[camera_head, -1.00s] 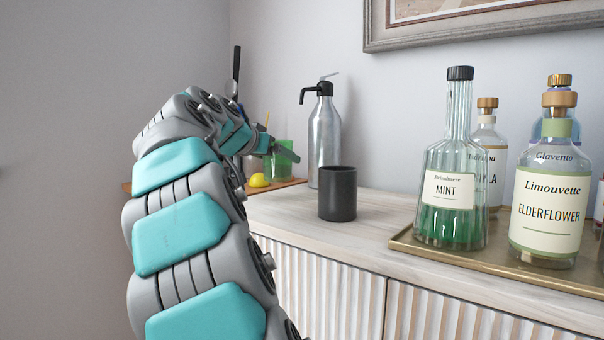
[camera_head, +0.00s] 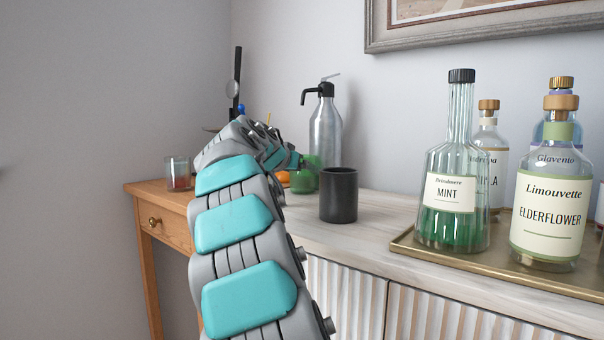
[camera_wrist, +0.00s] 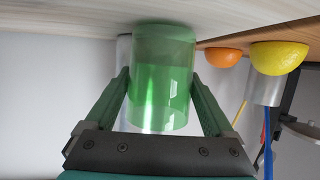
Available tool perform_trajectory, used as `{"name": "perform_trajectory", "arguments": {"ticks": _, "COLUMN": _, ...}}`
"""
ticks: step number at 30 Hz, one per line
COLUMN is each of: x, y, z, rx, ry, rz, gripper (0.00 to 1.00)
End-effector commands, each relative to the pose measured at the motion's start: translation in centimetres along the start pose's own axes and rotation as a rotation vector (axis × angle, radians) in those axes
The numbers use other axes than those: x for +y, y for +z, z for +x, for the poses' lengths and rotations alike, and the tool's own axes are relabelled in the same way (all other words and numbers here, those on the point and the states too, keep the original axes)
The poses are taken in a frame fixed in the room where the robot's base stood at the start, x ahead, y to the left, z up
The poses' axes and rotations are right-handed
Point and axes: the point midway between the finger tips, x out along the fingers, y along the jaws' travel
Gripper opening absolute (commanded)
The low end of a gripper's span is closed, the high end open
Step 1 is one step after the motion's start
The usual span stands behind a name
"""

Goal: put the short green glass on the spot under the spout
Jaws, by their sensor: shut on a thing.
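The short green glass (camera_head: 306,178) is held in my gripper (camera_head: 297,163), in front of the steel siphon bottle (camera_head: 325,140). The siphon's black spout (camera_head: 306,94) points left, and the glass is below it in the picture. In the wrist view, which is upside down, the green glass (camera_wrist: 163,60) is between the two fingers of my gripper (camera_wrist: 160,78). The base of the glass is close to the pale counter; I cannot tell whether it touches. My arm hides part of the glass in the head view. No marked spot shows.
A dark cup (camera_head: 338,195) stands just right of the glass. A brass tray (camera_head: 420,250) with several bottles is further right. A clear glass (camera_head: 178,174) stands on the wooden table (camera_head: 160,193). A lemon half (camera_wrist: 280,57) and an orange half (camera_wrist: 222,56) show beside the glass.

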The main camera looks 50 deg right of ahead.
Motion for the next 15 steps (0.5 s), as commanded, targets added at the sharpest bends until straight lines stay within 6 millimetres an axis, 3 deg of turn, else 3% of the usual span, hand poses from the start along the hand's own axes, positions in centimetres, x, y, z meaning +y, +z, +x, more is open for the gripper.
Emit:
{"name": "perform_trajectory", "arguments": {"ticks": 8, "x": 0.03, "y": 0.42, "z": 0.11, "rx": 0.001, "ry": 0.000, "rz": 0.000, "gripper": 0.08}}
{"name": "perform_trajectory", "arguments": {"ticks": 9, "x": 0.01, "y": 0.45, "z": 0.12, "rx": 0.001, "ry": -0.001, "rz": 0.001, "gripper": 0.91}}
{"name": "perform_trajectory", "arguments": {"ticks": 12, "x": 0.01, "y": 0.45, "z": 0.11, "rx": 0.001, "ry": -0.001, "rz": 0.000, "gripper": 1.00}}
{"name": "perform_trajectory", "arguments": {"ticks": 15, "x": 0.00, "y": 0.44, "z": 0.11, "rx": 0.001, "ry": -0.001, "rz": 0.000, "gripper": 1.00}}
